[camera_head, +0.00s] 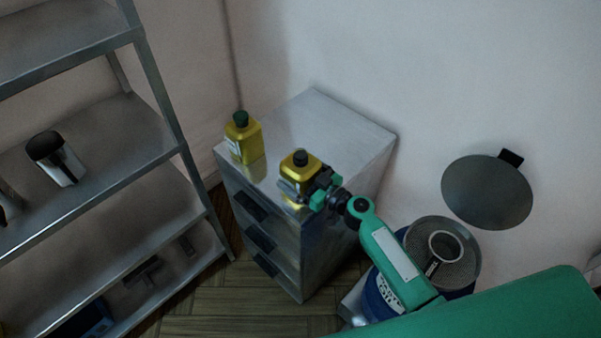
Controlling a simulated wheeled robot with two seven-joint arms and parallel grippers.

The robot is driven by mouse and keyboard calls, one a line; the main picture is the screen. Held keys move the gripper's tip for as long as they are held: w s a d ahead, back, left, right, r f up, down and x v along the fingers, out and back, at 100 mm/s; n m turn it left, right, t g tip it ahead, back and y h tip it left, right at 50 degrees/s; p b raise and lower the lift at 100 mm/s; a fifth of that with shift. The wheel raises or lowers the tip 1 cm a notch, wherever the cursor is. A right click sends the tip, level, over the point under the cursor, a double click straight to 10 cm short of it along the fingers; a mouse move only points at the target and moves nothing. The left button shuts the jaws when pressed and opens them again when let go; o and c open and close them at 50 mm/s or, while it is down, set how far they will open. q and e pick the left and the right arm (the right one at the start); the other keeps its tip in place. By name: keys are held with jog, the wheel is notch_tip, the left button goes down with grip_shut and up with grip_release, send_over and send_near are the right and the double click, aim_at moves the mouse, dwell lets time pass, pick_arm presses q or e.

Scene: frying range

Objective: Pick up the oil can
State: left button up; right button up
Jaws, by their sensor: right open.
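Two yellow oil cans stand upright on a metal drawer cabinet (335,123). The left oil can (243,143) has a dark green cap and stands clear near the cabinet's left edge. The other oil can (300,161) has a black cap and stands near the front edge. My right gripper (297,186) is open at this second can, with its fingers at the can's lower part. The gripper partly hides the can, and I cannot tell whether the fingers touch it. My left gripper is not in view.
A metal shelf rack (165,150) on the left holds a dark-topped canister (55,157). A blue bin with a mesh strainer (465,265) stands right of the cabinet. A round dark lid (487,192) is against the wall. The cabinet's back top is clear.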

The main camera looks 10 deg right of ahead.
jog(key=shift+c, duration=0.4)
jog(key=c, duration=1)
jog(key=shift+r, duration=0.2)
